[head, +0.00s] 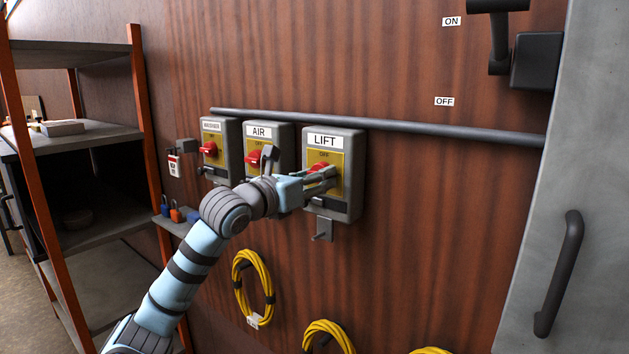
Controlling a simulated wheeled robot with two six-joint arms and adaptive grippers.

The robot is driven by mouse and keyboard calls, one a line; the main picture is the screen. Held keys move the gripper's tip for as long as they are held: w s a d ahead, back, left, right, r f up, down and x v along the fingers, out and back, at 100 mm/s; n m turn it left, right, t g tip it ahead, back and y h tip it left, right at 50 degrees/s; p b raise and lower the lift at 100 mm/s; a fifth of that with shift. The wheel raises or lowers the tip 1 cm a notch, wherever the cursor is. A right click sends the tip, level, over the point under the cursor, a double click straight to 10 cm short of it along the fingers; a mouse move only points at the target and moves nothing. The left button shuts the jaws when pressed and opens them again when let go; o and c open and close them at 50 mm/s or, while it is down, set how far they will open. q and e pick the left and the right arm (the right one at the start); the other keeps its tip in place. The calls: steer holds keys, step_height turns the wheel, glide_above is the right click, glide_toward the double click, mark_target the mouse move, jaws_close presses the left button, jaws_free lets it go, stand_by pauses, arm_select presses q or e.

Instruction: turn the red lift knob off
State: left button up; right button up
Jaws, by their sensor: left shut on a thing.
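The lift box (346,150) is a grey box with a white LIFT label and a yellow plate, mounted on the wood-panelled wall. Its red knob (318,167) shows partly between and behind the fingers of my left gripper (322,174). The gripper is shut on this knob, with my arm coming up from the lower left. The word OFF shows on the plate above the knob. The knob's exact angle is hard to tell because the fingers cover part of it. My right gripper is not in view.
The AIR box (283,133) and another box (231,133), each with a red knob, sit to the left. A grey pipe (420,130) runs above them. Padlocks (176,213) sit on a small ledge. Yellow cable coils (254,283) hang below. A shelf rack (75,145) stands left.

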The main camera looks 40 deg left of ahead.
arm_select(q)
steer(key=shift+d+r+n+b, duration=0.1)
steer(key=shift+n+b, duration=4.3)
steer(key=shift+n, duration=4.2)
steer(key=o, duration=1.1)
